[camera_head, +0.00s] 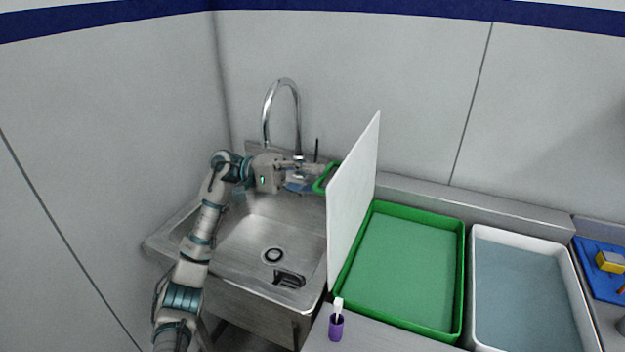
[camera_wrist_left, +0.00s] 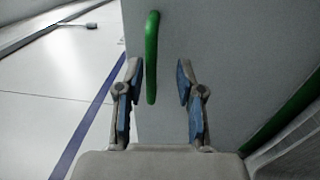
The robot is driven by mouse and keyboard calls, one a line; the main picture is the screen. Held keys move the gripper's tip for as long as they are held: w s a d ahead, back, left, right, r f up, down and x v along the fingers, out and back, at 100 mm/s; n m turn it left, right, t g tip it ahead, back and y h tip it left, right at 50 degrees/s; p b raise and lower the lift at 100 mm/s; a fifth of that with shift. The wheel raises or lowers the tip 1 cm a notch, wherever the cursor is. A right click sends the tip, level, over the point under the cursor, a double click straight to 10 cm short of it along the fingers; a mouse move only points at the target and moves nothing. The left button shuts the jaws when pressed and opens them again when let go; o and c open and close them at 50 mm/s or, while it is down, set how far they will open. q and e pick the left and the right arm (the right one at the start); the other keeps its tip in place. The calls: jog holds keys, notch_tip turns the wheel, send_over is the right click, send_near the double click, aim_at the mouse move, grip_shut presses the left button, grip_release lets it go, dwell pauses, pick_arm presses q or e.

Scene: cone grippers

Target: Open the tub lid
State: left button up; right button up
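The green tub (camera_head: 458,290) stands on the counter right of the sink. Its white lid (camera_head: 352,205) stands nearly upright along the tub's left edge, leaving the inside open to view. A green handle (camera_head: 322,181) sticks out from the lid's left face. My left gripper (camera_head: 312,176) is above the sink's back right, beside the handle. In the left wrist view, the gripper (camera_wrist_left: 158,80) has its two fingers apart, with the green handle (camera_wrist_left: 152,60) between their tips, closer to the left finger. The lid's face (camera_wrist_left: 225,60) lies beyond. My right gripper is out of view.
The steel sink (camera_head: 265,235) with a tall curved faucet (camera_head: 283,90) is at the left. A purple cup with a white item (camera_head: 337,325) stands near the tub's front left corner. A white tub (camera_head: 477,300) and a blue tray (camera_head: 588,260) lie to the right.

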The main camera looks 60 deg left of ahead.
pick_arm(q)
jog(key=v, duration=1.2)
jog(key=shift+f, duration=0.15)
jog(key=shift+w, duration=0.15)
